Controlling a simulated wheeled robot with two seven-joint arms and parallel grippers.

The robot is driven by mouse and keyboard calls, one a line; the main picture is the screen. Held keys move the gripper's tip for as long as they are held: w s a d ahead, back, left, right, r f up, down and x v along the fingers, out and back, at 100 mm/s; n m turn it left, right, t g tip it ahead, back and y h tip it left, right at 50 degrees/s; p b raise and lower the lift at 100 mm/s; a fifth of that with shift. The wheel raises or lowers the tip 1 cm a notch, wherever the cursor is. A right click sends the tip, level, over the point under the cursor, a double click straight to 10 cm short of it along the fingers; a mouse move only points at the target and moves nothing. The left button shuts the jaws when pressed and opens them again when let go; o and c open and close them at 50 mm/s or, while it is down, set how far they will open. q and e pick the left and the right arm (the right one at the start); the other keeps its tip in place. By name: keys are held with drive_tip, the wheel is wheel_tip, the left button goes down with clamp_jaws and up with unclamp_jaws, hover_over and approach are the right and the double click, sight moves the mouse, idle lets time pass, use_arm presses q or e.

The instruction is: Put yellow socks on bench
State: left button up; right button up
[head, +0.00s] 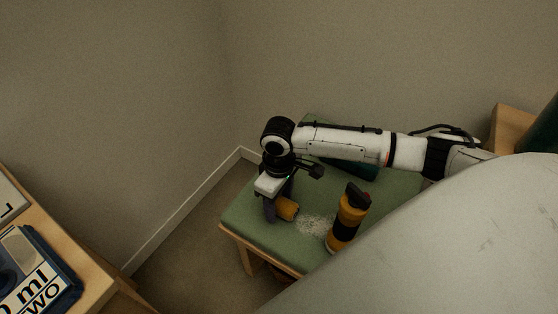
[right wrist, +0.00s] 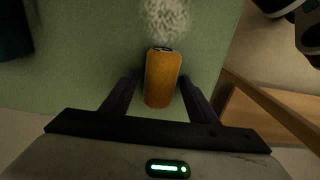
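The yellow socks, a rolled orange-yellow bundle (head: 288,209), lie on the green top of the bench (head: 262,233), near its left front part. In the right wrist view the bundle (right wrist: 163,80) lies between my two dark fingers. My right gripper (head: 275,210) points down at the bench, its fingers low around the bundle. Slim gaps show between the fingertips (right wrist: 161,76) and the bundle's sides, so the gripper looks open. In the head view a finger partly hides the bundle. My left gripper is not in view.
An orange and black bottle (head: 345,225) stands on the bench to the right of the socks. A white fuzzy patch (head: 316,224) lies between them. A dark green item (head: 362,172) lies behind, under my arm. A wooden surface with a blue item (head: 45,268) is at lower left.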

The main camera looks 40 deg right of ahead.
sight(279, 200)
use_arm(q)
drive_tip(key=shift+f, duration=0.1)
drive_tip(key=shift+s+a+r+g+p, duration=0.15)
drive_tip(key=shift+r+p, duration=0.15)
drive_tip(key=shift+p, duration=0.55)
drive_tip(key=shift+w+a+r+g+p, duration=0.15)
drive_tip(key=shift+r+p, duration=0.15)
drive_tip(key=shift+p, duration=0.55)
use_arm(e)
wheel_tip(279, 200, up, 12)
drive_tip(key=shift+r, duration=0.15)
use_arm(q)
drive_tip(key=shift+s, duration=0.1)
